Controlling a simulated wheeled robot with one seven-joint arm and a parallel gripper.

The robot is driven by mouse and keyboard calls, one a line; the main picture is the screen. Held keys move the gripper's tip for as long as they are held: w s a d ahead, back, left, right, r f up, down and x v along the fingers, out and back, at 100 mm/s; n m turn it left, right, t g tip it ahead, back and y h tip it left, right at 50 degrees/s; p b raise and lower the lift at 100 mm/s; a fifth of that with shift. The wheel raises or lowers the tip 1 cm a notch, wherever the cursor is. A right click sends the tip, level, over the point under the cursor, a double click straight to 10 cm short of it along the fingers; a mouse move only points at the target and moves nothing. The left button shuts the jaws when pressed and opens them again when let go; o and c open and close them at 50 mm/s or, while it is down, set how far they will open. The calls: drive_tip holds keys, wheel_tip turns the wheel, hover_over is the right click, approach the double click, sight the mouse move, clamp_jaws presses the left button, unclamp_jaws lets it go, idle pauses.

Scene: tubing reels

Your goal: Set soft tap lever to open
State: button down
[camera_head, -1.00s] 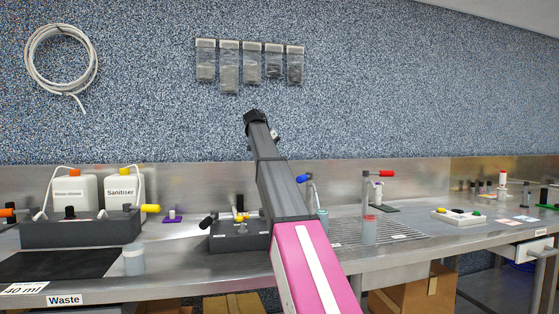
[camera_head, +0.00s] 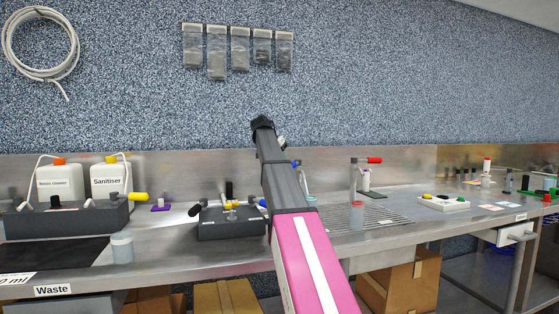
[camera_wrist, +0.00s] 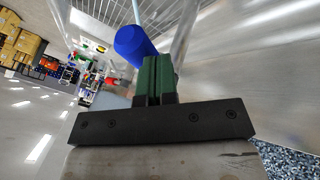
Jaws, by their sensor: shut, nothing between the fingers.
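A tap with a blue lever (camera_head: 296,163) stands on the steel bench, largely hidden behind my arm in the head view. In the wrist view the blue lever grip (camera_wrist: 133,44) is large, at the tips of my gripper (camera_wrist: 155,66). The green fingers are shut together with nothing between them. The grip lies just beyond and left of them; I cannot tell whether they touch. A second tap has a red lever (camera_head: 374,160) pointing right. No label shows which tap is soft. My gripper is hidden in the head view.
A dark valve block (camera_head: 232,228) sits left of my arm. A white button box (camera_head: 443,203) lies to the right.

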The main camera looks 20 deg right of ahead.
sight(294, 165)
drive_tip(key=s+n+t, duration=0.1)
drive_tip(key=d+n, duration=0.1)
drive_tip(key=n, duration=0.1)
drive_tip(key=shift+s+d+t, duration=0.15)
drive_tip(key=shift+s+t, duration=0.25)
drive_tip(key=shift+s+d, duration=0.35)
drive_tip(key=shift+d, duration=0.1)
drive_tip(key=shift+w+a, duration=0.1)
drive_tip(key=shift+w, duration=0.05)
